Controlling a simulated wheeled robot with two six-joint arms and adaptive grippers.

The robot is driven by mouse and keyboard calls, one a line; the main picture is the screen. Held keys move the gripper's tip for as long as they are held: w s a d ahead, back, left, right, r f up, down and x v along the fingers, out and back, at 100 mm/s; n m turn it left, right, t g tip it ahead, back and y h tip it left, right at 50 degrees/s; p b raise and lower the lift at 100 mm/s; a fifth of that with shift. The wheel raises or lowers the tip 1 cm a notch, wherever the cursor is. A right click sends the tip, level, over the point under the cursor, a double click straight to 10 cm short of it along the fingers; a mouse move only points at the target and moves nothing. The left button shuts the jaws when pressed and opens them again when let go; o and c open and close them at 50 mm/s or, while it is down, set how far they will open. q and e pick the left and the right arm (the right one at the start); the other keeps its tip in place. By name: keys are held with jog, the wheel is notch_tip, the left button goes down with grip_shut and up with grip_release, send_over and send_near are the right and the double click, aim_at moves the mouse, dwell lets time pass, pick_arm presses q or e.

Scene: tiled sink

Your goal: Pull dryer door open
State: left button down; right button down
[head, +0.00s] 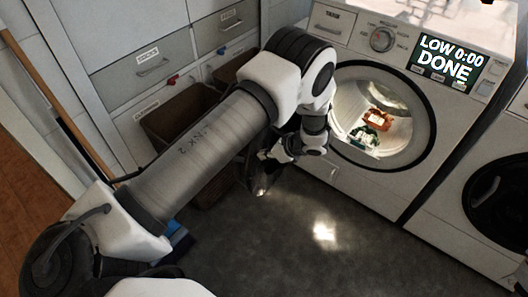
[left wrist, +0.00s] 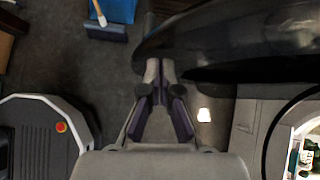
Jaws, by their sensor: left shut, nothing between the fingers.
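The white dryer (head: 390,190) stands at the right in the head view. Its round opening is uncovered and shows a lit drum. The dark, glossy dryer door (head: 262,180) is swung out to the left, partly hidden behind my left arm. In the left wrist view the door (left wrist: 240,40) is a large dark curved shape at the upper right. My left gripper (head: 268,156) is beside the door; its fingers (left wrist: 159,75) are shut and empty, close to the door's edge. I cannot tell whether they touch it. My right gripper is not in view.
Orange, green and white laundry (head: 377,120) lies in the drum. A second machine with a dark door (head: 497,195) stands at the right. Drawers (head: 150,68) and brown baskets (head: 172,118) are behind my arm. The grey floor (head: 330,260) in front is clear.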

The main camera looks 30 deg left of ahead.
pick_arm(q)
jog(key=shift+a, duration=0.2)
jog(key=shift+a, duration=0.1)
